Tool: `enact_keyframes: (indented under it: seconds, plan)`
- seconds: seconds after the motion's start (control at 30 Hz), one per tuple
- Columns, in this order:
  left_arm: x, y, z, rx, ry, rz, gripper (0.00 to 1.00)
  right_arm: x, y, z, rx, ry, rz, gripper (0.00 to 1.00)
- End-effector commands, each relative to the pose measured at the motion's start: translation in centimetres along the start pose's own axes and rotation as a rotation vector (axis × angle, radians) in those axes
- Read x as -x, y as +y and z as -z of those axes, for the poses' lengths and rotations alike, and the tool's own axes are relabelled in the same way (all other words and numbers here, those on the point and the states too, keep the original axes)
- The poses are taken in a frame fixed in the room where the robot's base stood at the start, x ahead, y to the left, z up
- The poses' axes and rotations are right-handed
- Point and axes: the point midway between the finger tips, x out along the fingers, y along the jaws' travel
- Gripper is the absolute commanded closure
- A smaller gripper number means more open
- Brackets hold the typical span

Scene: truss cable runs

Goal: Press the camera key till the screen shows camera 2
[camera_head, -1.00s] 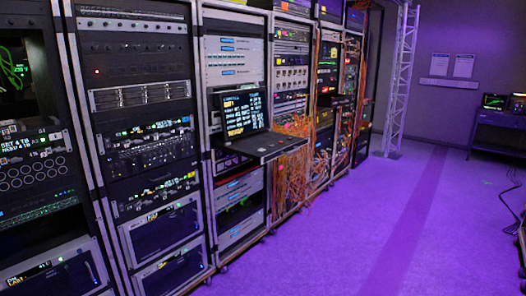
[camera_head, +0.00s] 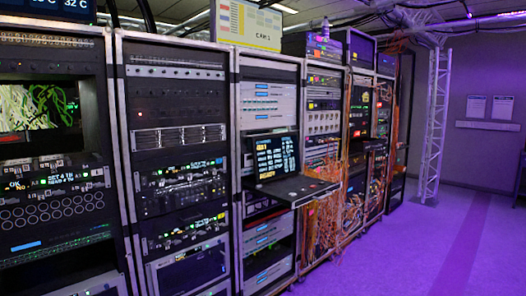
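A pull-out console screen (camera_head: 275,157) with yellow and white text on black stands in the third rack from the left. Its shelf (camera_head: 296,189) sticks out in front; the keys on it are too small to make out. A panel (camera_head: 246,24) on top of the racks reads what looks like "CAM 1". A monitor (camera_head: 38,109) in the leftmost rack shows a picture of white and green cables. I cannot tell which key is the camera key. Neither of my grippers is in view.
A row of tall equipment racks (camera_head: 176,103) runs from the left toward the back. Orange cables (camera_head: 327,222) hang from the racks past the shelf. A white truss tower (camera_head: 433,130) stands at the back. The purple-lit floor (camera_head: 400,262) at the right is clear.

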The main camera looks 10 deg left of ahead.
Motion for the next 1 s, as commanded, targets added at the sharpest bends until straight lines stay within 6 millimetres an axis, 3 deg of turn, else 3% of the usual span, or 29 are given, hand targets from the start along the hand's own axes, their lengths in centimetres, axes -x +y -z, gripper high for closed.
enact_keyframes:
  seconds: [0.33,0.7,1.0]
  plan:
    - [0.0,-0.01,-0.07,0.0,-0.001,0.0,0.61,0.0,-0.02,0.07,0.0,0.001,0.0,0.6]
    - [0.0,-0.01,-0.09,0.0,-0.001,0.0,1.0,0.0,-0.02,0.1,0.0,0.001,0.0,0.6]
    - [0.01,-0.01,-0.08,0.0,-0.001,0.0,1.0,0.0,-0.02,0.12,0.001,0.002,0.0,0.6]
